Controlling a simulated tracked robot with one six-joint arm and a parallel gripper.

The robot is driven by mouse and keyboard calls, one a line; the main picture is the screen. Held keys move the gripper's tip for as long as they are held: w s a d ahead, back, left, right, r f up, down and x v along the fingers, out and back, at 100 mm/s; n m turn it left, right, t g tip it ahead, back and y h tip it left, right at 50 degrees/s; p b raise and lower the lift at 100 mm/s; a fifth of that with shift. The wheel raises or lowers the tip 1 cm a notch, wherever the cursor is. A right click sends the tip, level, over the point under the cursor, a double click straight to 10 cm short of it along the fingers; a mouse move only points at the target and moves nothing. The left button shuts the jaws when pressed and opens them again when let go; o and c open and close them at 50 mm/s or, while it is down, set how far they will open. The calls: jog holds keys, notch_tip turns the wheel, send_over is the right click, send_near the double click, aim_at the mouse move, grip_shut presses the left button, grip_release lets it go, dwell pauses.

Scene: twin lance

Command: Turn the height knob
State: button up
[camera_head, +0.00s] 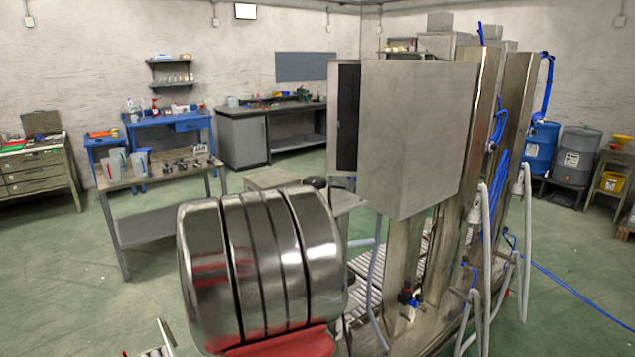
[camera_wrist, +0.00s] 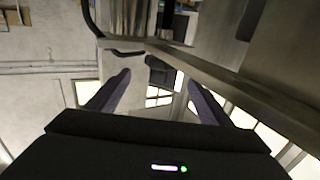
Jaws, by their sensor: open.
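The height knob cannot be made out for certain in either view. In the wrist view my gripper (camera_wrist: 159,78) is open, with one dark finger on each side and nothing visible held between them. Beyond the fingertips is a small dark block (camera_wrist: 161,71) beside a metal beam (camera_wrist: 225,85); I cannot tell whether it is the knob or whether the fingers touch it. In the head view the steel machine (camera_head: 415,135) stands right of centre, with a box cabinet and upright columns. My gripper is not recognisable in the head view.
Blue cables (camera_head: 500,160) and pale hoses (camera_head: 486,260) hang along the machine's right side. A grey table (camera_head: 165,220) with jugs stands at left. A blue workbench (camera_head: 170,130) and blue drum (camera_head: 538,150) stand farther back. Green floor (camera_head: 75,290) is clear at the lower left.

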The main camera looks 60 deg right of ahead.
aim_at(317, 179)
jog(key=d, duration=1.2)
jog(key=shift+d, duration=0.35)
jog(key=shift+c, duration=0.2)
jog(key=c, duration=1)
jog(key=shift+s+d, duration=0.15)
jog(key=shift+d, duration=0.05)
jog(key=shift+c, duration=0.2)
jog(key=shift+a+f, duration=0.1)
jog(key=shift+a, duration=0.05)
